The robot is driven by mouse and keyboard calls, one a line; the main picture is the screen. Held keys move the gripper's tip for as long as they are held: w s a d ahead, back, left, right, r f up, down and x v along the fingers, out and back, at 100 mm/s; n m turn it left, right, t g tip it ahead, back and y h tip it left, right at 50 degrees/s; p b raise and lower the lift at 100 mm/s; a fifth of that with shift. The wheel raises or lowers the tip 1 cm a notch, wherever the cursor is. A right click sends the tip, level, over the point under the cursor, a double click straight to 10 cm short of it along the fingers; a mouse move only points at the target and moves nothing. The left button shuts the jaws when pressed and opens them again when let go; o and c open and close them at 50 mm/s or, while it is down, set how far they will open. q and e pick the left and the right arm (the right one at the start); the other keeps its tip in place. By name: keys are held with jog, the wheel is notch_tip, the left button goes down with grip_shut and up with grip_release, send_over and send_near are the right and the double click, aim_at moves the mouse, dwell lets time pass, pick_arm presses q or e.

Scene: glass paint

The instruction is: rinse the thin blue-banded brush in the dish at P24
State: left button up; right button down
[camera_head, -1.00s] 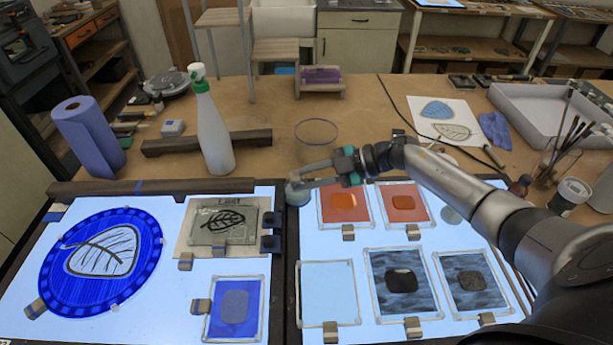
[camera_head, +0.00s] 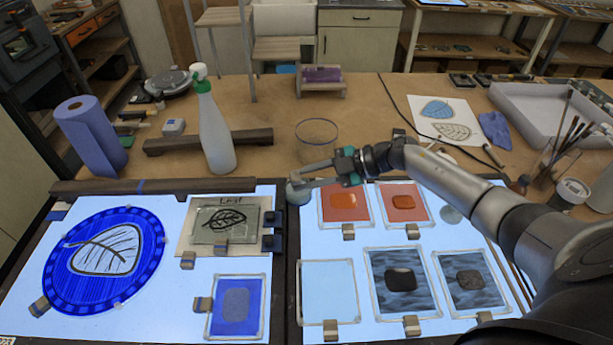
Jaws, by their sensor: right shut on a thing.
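My right gripper (camera_head: 302,182) reaches in from the right and is shut at the strip between the two light panels. What it holds is too small to make out, and no blue band shows. A small round grey dish-like thing (camera_head: 298,194) lies right at its fingertips; I cannot tell whether they touch. A second round grey piece (camera_head: 451,214) lies on the right panel below my arm. I cannot read a P24 label. Several brushes (camera_head: 573,131) stand in a glass jar (camera_head: 552,166) at the right. My left gripper is out of view.
A clear glass vessel (camera_head: 317,143) stands just behind my gripper. A spray bottle (camera_head: 215,135) and blue paper roll (camera_head: 91,137) stand to the left. Glass panes, including an orange one (camera_head: 344,201), lie on the lit panels.

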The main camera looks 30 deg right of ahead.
jog(key=shift+s+d+p, duration=0.1)
jog(key=shift+d+p, duration=0.2)
jog(key=shift+p, duration=0.35)
dwell(1.3)
notch_tip(320, 180, up, 8)
jog(key=s+a+p, duration=0.1)
jog(key=s+p, duration=0.1)
jog(key=p, duration=0.5)
jog(key=shift+s+p, duration=0.15)
jog(key=shift+p, duration=0.15)
dwell(0.4)
dwell(0.4)
